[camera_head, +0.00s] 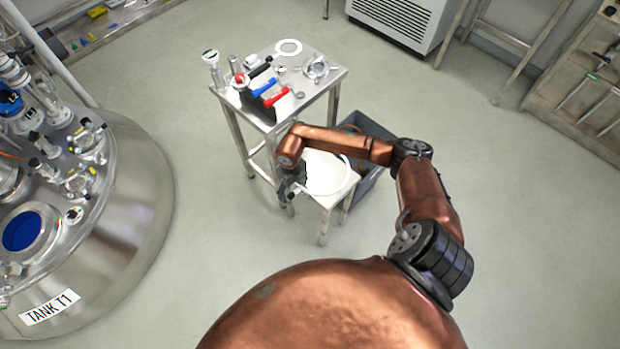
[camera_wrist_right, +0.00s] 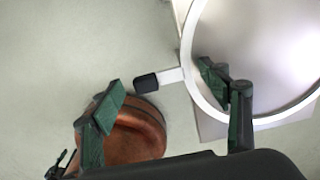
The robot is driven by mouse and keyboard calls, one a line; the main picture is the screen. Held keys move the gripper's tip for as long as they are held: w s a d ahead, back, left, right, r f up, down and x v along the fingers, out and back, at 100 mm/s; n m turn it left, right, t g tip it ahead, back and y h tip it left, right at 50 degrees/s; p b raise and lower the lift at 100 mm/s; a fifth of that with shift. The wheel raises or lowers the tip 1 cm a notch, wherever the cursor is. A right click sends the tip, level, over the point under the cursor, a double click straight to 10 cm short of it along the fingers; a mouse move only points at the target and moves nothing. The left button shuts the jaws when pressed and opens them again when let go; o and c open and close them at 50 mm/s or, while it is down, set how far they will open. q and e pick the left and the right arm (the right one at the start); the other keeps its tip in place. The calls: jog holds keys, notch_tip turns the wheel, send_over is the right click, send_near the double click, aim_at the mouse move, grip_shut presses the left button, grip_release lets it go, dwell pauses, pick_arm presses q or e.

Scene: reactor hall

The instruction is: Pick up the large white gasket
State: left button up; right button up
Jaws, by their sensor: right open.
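The large white gasket (camera_head: 326,194) is a wide, thin ring lying flat on a low white table (camera_head: 330,202). It also shows in the right wrist view, where the gasket (camera_wrist_right: 186,48) runs off the top right. My right gripper (camera_head: 290,187) is at the left edge of the low table, with my arm partly covering the far side of the ring. In the wrist view the right gripper (camera_wrist_right: 162,85) is open and empty. One finger is over the ring's inside, the other is out over the floor, with the rim between them. My left gripper is out of view.
A taller table (camera_head: 330,75) behind holds clamps, fittings and a smaller white ring (camera_head: 288,47). A grey bin (camera_head: 372,130) stands behind the low table. A large steel tank (camera_head: 140,190) is at the left.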

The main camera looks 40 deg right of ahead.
jog(key=shift+c, duration=0.7)
jog(key=shift+s+d+f, duration=0.1)
jog(key=shift+s+f, duration=0.05)
grip_shut()
